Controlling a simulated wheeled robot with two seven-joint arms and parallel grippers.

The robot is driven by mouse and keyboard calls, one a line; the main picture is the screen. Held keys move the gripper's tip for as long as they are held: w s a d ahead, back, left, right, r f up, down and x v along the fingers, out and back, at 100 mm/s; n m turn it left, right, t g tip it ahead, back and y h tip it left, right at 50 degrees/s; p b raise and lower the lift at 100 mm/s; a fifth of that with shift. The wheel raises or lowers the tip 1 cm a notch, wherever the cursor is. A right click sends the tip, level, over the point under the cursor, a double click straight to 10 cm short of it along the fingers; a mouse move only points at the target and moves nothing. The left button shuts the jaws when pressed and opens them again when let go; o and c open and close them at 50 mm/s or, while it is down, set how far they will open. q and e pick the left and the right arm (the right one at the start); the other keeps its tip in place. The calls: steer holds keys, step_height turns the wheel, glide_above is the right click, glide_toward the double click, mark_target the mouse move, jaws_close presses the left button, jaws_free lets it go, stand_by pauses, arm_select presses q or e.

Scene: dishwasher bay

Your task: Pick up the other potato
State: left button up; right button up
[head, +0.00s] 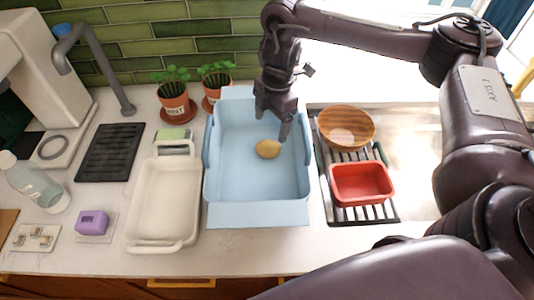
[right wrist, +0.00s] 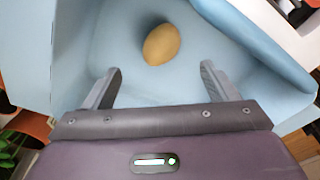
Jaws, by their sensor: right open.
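A yellow-brown potato (head: 267,149) lies on the floor of the light blue bin (head: 257,215), near its middle. It also shows in the right wrist view (right wrist: 161,45), beyond the fingertips. My right gripper (head: 272,127) is over the bin, pointing down, just above and beside the potato. In the right wrist view its two fingers (right wrist: 160,78) are spread apart with nothing between them. I see only one potato. My left gripper is not in view.
A white dish (head: 133,243) stands left of the bin. On the right, a wooden bowl (head: 346,112) and a red dish (head: 362,201) sit on a dark rack (head: 335,213). A grey faucet (head: 119,85) rises at the back left.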

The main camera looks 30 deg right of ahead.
mark_target(269, 142)
step_height(269, 142, down, 2)
steer(key=shift+s+a+f+b, duration=0.15)
steer(key=shift+f+b, duration=0.1)
steer(key=shift+f, duration=0.9)
steer(key=shift+w+a+f+b, duration=0.1)
steer(key=shift+f+b, duration=0.2)
steer(key=shift+f, duration=0.8)
steer(key=shift+s+a+f+b, duration=0.15)
steer(key=shift+f+b, duration=0.1)
steer(key=shift+f, duration=0.9)
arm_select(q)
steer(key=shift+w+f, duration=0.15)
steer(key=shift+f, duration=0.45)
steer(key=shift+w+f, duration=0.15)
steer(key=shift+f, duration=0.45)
arm_select(e)
steer(key=shift+c, duration=0.3)
steer(key=c, duration=1.1)
steer(key=shift+o, duration=0.2)
steer(key=shift+r, duration=0.1)
steer(key=shift+r, duration=0.1)
